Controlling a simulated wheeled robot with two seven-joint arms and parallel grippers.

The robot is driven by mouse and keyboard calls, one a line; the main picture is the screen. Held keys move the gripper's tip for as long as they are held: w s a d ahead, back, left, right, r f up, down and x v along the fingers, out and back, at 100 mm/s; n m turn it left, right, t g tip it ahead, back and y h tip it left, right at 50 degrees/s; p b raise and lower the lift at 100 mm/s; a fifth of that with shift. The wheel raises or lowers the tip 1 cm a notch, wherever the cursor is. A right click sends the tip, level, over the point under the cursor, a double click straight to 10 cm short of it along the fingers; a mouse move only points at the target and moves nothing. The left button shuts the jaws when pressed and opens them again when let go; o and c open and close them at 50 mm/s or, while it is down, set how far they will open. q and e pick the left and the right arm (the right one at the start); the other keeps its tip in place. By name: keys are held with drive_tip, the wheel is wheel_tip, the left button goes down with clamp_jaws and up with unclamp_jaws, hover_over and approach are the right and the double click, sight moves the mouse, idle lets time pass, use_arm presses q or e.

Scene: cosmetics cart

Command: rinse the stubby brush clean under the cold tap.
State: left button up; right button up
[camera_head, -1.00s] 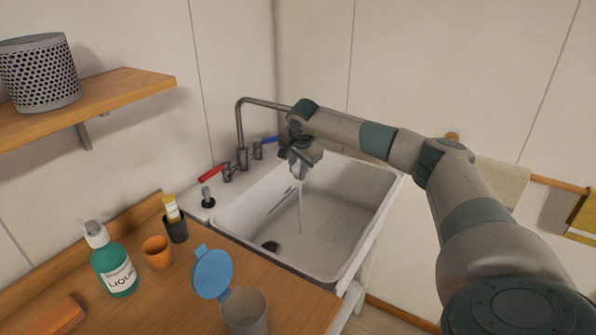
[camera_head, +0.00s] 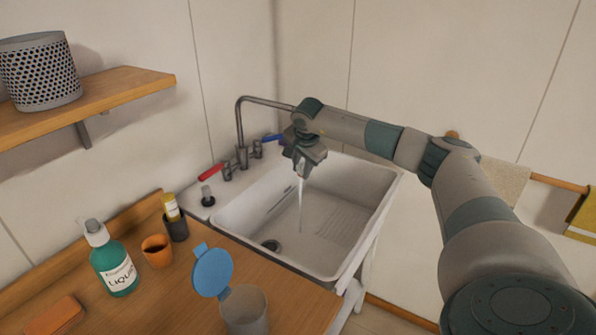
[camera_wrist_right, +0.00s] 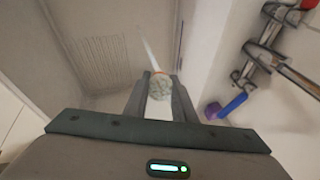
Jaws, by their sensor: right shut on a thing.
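My right gripper (camera_head: 304,168) is over the sink (camera_head: 345,215), below the tap's spout (camera_head: 262,101). In the right wrist view the gripper (camera_wrist_right: 159,80) is shut on the stubby brush, whose pale, round end (camera_wrist_right: 159,88) shows between the fingers with a bit of orange beyond it. The rest of the brush is hidden. A stream of water (camera_head: 300,208) falls below the gripper into the basin; it also shows in the wrist view (camera_wrist_right: 151,52). The cold tap's blue lever (camera_head: 271,139) is partly behind my right wrist. My left gripper is out of view.
The red lever (camera_head: 211,173) and a plug-like fitting (camera_head: 207,196) stand at the sink's left edge. On the wooden counter are a green soap bottle (camera_head: 114,262), an orange cup (camera_head: 157,251), a dark cup (camera_head: 177,227) and a blue-lidded container (camera_head: 244,311).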

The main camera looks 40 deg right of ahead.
drive_tip(key=shift+a, duration=0.1)
drive_tip(key=s+a, duration=0.5)
drive_tip(key=shift+s+a+p, duration=0.2)
drive_tip(key=shift+s+p, duration=0.1)
drive_tip(key=shift+s, duration=0.05)
idle(0.6)
idle(0.4)
idle(1.0)
drive_tip(key=s+a+r+p, duration=0.2)
drive_tip(key=s+a+r, duration=0.1)
drive_tip(key=r, duration=0.1)
drive_tip(key=shift+s+a, duration=0.3)
idle(0.4)
